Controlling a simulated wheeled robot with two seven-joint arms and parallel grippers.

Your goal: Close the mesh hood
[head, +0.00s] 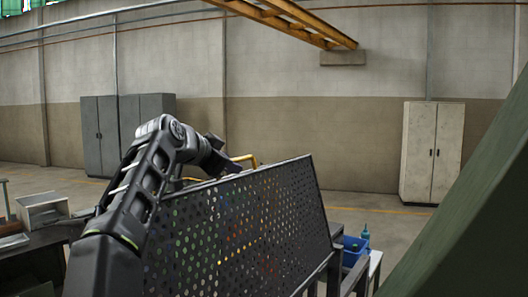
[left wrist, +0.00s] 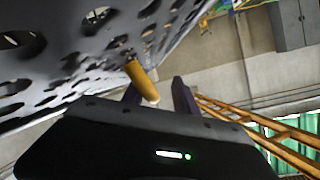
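The mesh hood (head: 250,225) is a dark perforated panel, standing tilted in the middle of the head view. My left arm reaches over its top left edge, and the fingertips are not clear there. In the left wrist view the perforated hood (left wrist: 60,60) fills the upper left. A yellow bar, seemingly its handle (left wrist: 141,80), sticks out from it. My left gripper (left wrist: 158,92) has its two dark fingers apart, with the bar's end between them, closer to the left finger. I cannot tell whether they touch. My right gripper is not in view.
A green sloping surface (head: 465,225) takes up the right side. A blue bin (head: 352,250) and a bottle (head: 365,233) stand beyond the hood's right end. A dark bench (head: 35,245) with a light box (head: 42,208) is at left. Cabinets line the far wall.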

